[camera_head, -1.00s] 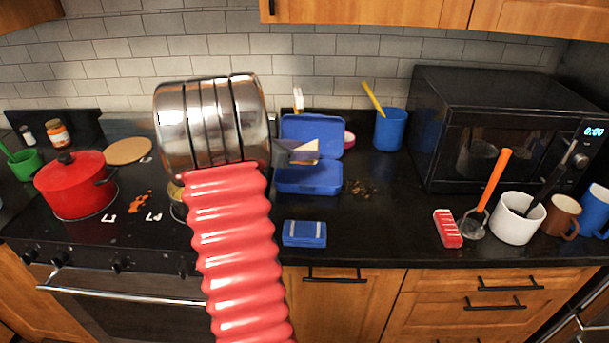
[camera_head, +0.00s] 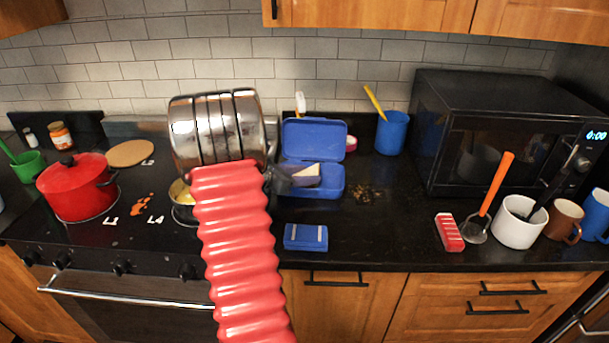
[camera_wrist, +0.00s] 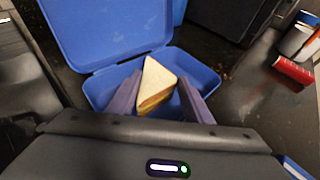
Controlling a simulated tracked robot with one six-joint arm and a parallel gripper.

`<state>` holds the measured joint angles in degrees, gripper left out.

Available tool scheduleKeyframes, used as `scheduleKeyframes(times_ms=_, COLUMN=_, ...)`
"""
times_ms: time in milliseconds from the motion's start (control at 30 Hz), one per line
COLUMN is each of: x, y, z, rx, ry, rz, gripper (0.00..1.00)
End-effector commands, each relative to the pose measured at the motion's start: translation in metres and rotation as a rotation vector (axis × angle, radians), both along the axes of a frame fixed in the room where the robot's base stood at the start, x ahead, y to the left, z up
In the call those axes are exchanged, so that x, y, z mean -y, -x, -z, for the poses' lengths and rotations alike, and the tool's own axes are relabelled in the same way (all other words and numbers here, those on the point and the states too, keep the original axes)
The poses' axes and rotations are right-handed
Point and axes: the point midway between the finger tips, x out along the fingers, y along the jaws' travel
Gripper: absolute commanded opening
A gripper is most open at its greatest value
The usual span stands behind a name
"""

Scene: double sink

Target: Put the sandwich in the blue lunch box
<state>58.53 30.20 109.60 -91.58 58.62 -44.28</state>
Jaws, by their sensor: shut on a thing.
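The sandwich (camera_wrist: 156,82) is a white-bread triangle with a brown crust, held between the two fingers of my gripper (camera_wrist: 158,98). The blue lunch box (camera_wrist: 205,75) stands open, its lid raised at the back. In the wrist view the sandwich is over the box's open base, within its walls; I cannot tell whether it touches the bottom. In the head view the lunch box (camera_head: 325,190) is behind my arm, and the sandwich (camera_head: 308,174) shows at its left part. My gripper (camera_head: 300,178) is partly hidden by my arm there.
A small blue box (camera_head: 305,237) lies in front of the lunch box. A blue cup (camera_head: 391,132) and the microwave (camera_head: 495,130) stand to the right. A red pot (camera_head: 75,188) is on the stove at left. Counter right of the lunch box is mostly clear, with crumbs.

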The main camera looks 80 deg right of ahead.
Motion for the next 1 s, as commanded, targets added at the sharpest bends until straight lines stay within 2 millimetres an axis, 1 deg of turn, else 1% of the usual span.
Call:
scheduleKeyframes(times_ms=367, x=-0.0002, y=-0.0005, z=0.0031, rx=0.0, ry=0.0, rz=-0.001, gripper=0.41)
scheduleKeyframes(times_ms=400, x=-0.0001, y=-0.0006, z=0.0029, rx=0.0, ry=0.0, rz=-0.001, gripper=0.48)
scheduleKeyframes(times_ms=633, x=-0.0002, y=-0.0008, z=0.0028, rx=0.0, ry=0.0, rz=-0.001, gripper=0.64)
scheduleKeyframes(times_ms=1000, x=-0.0016, y=-0.0021, z=-0.0005, rx=0.001, ry=0.0, rz=-0.002, gripper=0.65)
